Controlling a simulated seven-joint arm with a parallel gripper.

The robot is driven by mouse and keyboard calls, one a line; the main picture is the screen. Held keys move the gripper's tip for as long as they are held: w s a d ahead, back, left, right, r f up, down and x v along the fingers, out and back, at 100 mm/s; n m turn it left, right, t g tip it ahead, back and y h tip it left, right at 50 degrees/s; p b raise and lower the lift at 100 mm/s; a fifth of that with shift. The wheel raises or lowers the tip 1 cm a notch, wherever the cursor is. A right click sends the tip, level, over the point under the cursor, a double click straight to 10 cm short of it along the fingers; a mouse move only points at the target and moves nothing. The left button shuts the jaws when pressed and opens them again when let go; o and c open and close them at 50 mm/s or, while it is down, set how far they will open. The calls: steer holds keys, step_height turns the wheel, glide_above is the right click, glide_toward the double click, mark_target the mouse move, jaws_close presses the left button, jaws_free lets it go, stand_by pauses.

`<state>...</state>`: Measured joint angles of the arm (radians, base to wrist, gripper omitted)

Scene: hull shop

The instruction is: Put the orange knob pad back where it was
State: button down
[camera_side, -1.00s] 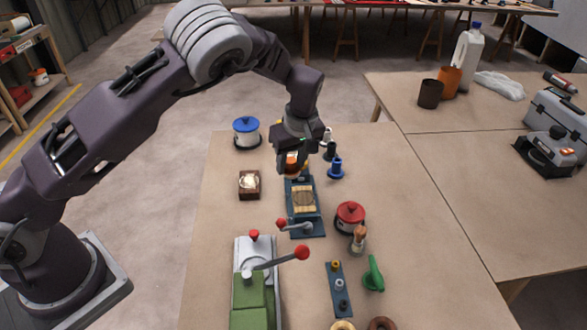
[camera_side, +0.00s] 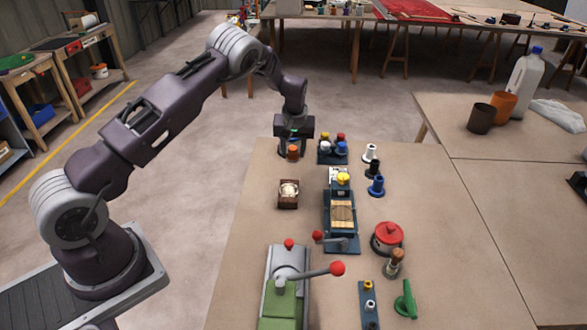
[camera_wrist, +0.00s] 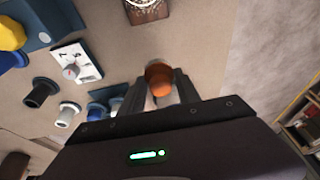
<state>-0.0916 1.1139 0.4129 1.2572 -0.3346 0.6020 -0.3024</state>
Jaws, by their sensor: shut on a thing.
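My gripper (camera_side: 293,150) is shut on the orange knob pad (camera_side: 293,154) and holds it near the far left part of the table, left of the blue rack (camera_side: 332,158). In the wrist view the orange pad (camera_wrist: 159,80) sits between the two fingertips. The rack carries several knob pads, among them a yellow pad (camera_side: 326,136) and a red pad (camera_side: 340,137). Whether the orange pad touches anything below cannot be told. The blue-lidded pot seen earlier is mostly or wholly hidden by my gripper.
The blue press (camera_side: 341,216) has a yellow knob (camera_side: 343,179) at its far end. White, black and blue posts (camera_side: 375,168) stand to its right. A wooden box (camera_side: 288,194) stands nearer on the left. A red-lidded pot (camera_side: 387,237) and green machine (camera_side: 283,298) are closer.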

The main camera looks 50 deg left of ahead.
mark_target(293, 173)
step_height(293, 173, down, 6)
steer(key=shift+r, duration=0.25)
steer(key=shift+f, duration=0.1)
steer(key=c, duration=0.9)
jaws_free()
steer(key=shift+o, duration=0.2)
